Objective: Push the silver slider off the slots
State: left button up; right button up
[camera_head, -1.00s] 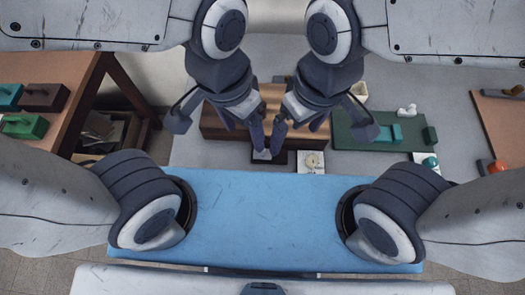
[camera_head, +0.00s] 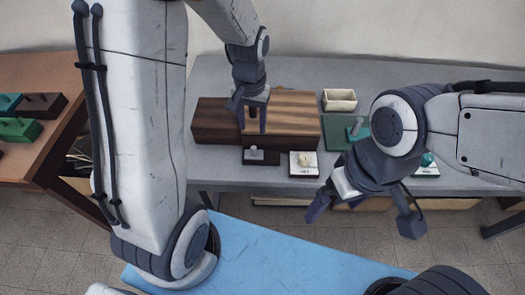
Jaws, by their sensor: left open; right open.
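A small silver-grey piece (camera_head: 254,152), which looks like the slider, sits on a dark base (camera_head: 262,162) at the front of a brown wooden block (camera_head: 295,120). Slots cannot be made out at this size. My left gripper (camera_head: 252,120) is open, pointing down just behind and above the silver piece, in front of the block's top. Whether it touches anything is unclear. My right gripper (camera_head: 364,214) is open and empty, off to the right in front of the grey table's edge.
A white tile with a cream knob (camera_head: 304,162) is right of the dark base. A green board (camera_head: 333,134) and a cream box (camera_head: 340,100) stand further right on the grey table (camera_head: 225,85). A brown table (camera_head: 55,75) with green blocks (camera_head: 20,130) is at left.

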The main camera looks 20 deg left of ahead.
aim_at(254, 147)
pick_arm(q)
notch_tip(254, 147, down, 9)
jog(key=shift+s+d+f+b, duration=0.1)
jog(key=shift+b, duration=0.2)
jog(key=shift+c, duration=0.3)
grip_shut()
